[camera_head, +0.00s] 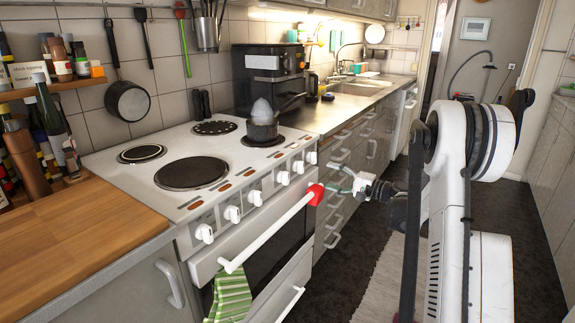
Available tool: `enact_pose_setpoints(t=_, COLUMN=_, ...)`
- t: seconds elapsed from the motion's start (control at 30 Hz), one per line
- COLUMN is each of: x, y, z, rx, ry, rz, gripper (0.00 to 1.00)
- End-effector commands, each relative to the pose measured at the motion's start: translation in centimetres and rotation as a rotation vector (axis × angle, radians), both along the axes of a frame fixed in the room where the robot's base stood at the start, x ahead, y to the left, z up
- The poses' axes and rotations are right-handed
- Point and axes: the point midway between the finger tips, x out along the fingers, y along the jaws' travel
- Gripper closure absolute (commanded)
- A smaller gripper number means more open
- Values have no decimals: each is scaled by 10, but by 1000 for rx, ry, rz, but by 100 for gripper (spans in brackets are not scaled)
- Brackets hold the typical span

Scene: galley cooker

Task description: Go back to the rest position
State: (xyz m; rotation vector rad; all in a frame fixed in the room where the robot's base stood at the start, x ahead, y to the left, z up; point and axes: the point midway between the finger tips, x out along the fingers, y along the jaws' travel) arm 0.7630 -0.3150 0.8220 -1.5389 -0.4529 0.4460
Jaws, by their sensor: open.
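My gripper (337,180) is open, in front of the right side of the cooker near the drawer fronts. Its fingers point left toward the red end piece (316,194) of the white oven handle (265,232). Whether they touch it is hard to tell at this size. I see nothing held between the fingers. My white arm stands at the right and reaches left to the gripper.
The white cooker (225,160) carries a small pot (262,132) on a right-hand plate. A green striped towel (231,296) hangs at the oven front. Drawers (352,150) line the counter behind the gripper. Dark floor (345,262) lies open below, with a pale rug (385,285).

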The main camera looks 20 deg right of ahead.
Motion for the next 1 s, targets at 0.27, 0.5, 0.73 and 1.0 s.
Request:
enact_pose_setpoints(t=0.27, x=1, y=16, z=12, rx=-26, ry=22, rz=10, gripper=41)
enact_pose_setpoints(t=0.5, x=-7, y=83, z=58, rx=-162, ry=119, rz=52, gripper=41)
enact_pose_setpoints(t=0.73, x=-34, y=150, z=96, rx=-321, ry=208, rz=94, gripper=41)
enact_pose_setpoints(t=1.0, x=-85, y=217, z=132, rx=-519, ry=289, rz=142, gripper=41)
